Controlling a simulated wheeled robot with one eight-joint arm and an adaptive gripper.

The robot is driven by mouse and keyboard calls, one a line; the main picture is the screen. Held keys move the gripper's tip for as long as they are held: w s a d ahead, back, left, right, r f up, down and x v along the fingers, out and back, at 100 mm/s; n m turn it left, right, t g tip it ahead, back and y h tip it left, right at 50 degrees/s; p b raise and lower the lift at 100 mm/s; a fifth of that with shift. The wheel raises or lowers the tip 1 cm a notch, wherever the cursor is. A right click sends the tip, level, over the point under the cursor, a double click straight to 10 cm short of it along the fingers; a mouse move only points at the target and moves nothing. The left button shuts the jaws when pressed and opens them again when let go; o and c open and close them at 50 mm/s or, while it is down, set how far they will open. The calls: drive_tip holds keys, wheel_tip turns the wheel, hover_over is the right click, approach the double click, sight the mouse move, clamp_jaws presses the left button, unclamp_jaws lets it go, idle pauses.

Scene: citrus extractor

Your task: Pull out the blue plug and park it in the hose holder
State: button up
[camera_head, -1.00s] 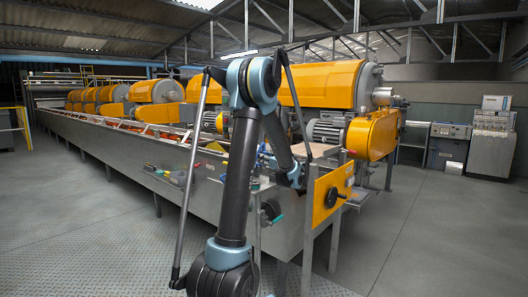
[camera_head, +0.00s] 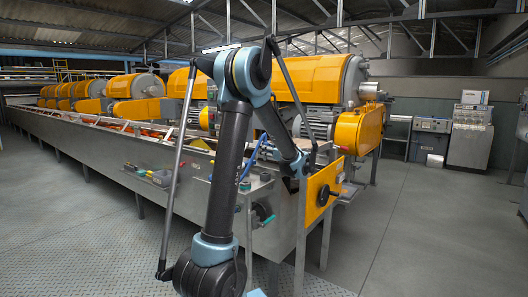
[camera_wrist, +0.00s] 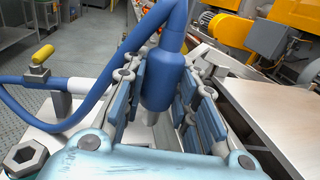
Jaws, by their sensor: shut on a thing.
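In the wrist view the blue plug (camera_wrist: 165,78) stands between the padded fingers of my gripper (camera_wrist: 168,92), which is shut on it. A blue hose (camera_wrist: 103,98) leaves the plug's top and loops down to the left. In the head view the blue hose (camera_head: 256,148) arcs above the machine's near edge, beside my arm. My gripper and the plug are not clear there, hidden by my arm. I cannot pick out the hose holder for certain.
A yellow-handled valve (camera_wrist: 42,55) stands on a pipe left of my gripper. A metal plate (camera_wrist: 275,118) is on the right. In the head view a small tray (camera_head: 160,177) sits on the machine's side. The right floor is clear.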

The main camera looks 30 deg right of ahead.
drive_tip(key=shift+f, duration=2.75)
drive_tip(key=shift+s, duration=0.1)
drive_tip(key=shift+f, duration=2)
drive_tip(key=o, duration=1.2)
drive_tip(key=s, duration=0.4)
drive_tip(key=s+d, duration=0.1)
drive_tip(key=s, duration=0.2)
drive_tip(key=s+d, duration=0.1)
drive_tip(key=s, duration=0.3)
drive_tip(key=shift+s+d, duration=0.2)
drive_tip(key=shift+s, duration=0.15)
